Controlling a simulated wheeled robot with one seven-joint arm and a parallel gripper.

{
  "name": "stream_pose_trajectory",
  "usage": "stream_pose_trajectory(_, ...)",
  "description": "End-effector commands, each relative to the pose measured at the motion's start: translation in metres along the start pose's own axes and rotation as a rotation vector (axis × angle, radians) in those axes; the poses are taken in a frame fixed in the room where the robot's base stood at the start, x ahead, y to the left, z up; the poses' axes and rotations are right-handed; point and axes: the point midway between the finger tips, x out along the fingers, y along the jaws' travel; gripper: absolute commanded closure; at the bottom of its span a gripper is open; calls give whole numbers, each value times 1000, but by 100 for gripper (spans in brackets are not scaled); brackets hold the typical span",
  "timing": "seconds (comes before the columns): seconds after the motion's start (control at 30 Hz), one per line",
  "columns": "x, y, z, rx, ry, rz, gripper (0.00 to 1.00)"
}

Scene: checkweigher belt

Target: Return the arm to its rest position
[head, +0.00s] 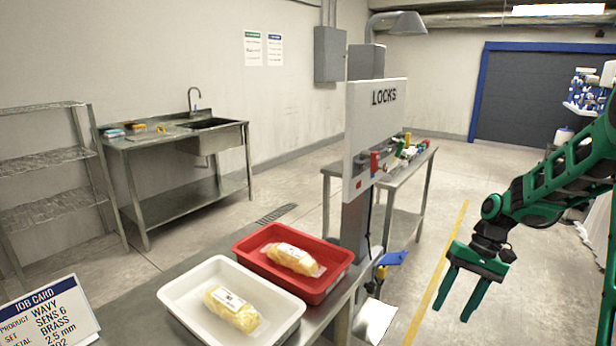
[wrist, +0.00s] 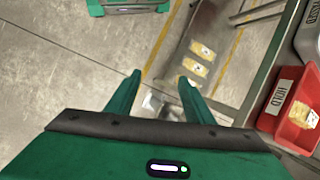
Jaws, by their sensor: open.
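My arm (head: 565,185) is green and black and reaches in from the right edge of the head view. My gripper (head: 461,294) hangs from it with its two green fingers apart and nothing between them. It is over open floor, to the right of the table with the trays and apart from it. In the wrist view my gripper (wrist: 160,92) also shows its fingers spread, with floor beyond them.
A white tray (head: 172,293) and a red tray (head: 337,262), each with a yellow packet, stand on the metal table. A LOCKS board (head: 362,130) rises behind them. A job card (head: 48,318) is at lower left. Floor with a yellow line (head: 440,270) is clear.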

Motion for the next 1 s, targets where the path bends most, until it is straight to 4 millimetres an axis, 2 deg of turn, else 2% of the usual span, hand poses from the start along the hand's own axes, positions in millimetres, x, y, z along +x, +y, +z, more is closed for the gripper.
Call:
stream_pose_trajectory(0.1, -22, 10, 31, 31, 42, 72, 52)
stream_pose_trajectory(0.3, -52, 28, 84, 92, 108, 165, 52)
stream_pose_trajectory(0.53, -75, 48, 150, 163, 188, 233, 52)
stream_pose_trajectory(0.8, -81, 72, 229, 241, 273, 260, 52)
stream_pose_trajectory(1.0, -73, 86, 271, 279, 314, 253, 52)
